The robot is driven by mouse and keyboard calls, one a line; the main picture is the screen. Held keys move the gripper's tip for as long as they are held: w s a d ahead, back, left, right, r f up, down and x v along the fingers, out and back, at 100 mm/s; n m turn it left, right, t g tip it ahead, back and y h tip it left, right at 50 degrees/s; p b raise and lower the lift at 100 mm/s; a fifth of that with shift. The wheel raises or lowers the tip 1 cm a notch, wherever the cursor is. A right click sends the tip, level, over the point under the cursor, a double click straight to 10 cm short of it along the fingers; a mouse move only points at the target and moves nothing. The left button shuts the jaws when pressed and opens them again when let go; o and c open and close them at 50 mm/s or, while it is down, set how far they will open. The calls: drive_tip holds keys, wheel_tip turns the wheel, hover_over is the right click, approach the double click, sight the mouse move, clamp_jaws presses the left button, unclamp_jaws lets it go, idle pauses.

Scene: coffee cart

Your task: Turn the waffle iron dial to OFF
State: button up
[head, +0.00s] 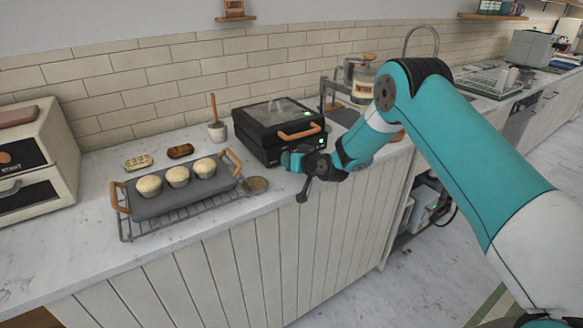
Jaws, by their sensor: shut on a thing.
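The waffle iron (262,147) is a black box with a wooden-coloured handle (300,132) and a closed lid, standing on the counter against the tiled wall. A small green light (322,141) glows at the right of its front. My gripper (287,160) is at the lower front face of the iron, below the handle, and is shut on the dial. The dial itself is hidden by the gripper, so its setting cannot be read.
A mortar with pestle (217,130) stands behind. A labelled jar (363,82) is to the right.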

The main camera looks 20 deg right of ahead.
drive_tip(key=n+b, duration=0.1)
drive_tip(key=b, duration=0.1)
drive_tip(key=n+h+b, duration=0.1)
drive_tip(key=b, duration=0.1)
drive_tip(key=n+h+b, duration=0.1)
drive_tip(key=n, duration=0.1)
drive_tip(key=shift+s+a+f+t+b, duration=0.1)
drive_tip(key=shift+f+t+b, duration=0.2)
drive_tip(key=shift+b, duration=0.1)
drive_tip(key=n+h+b, duration=0.1)
drive_tip(key=b, duration=0.1)
drive_tip(key=shift+n+t+b, duration=0.3)
drive_tip(key=shift+r+n+t+h+b, duration=0.15)
drive_tip(key=shift+n+t+h+b, duration=0.25)
drive_tip(key=shift+n+b, duration=0.5)
drive_tip(key=shift+r, duration=0.1)
drive_tip(key=o, duration=0.7)
drive_tip(key=shift+c, duration=0.2)
drive_tip(key=b+v, duration=0.3)
drive_tip(key=v, duration=1.4)
drive_tip(key=shift+s+a+r, duration=0.15)
drive_tip(key=shift+s+r, duration=0.05)
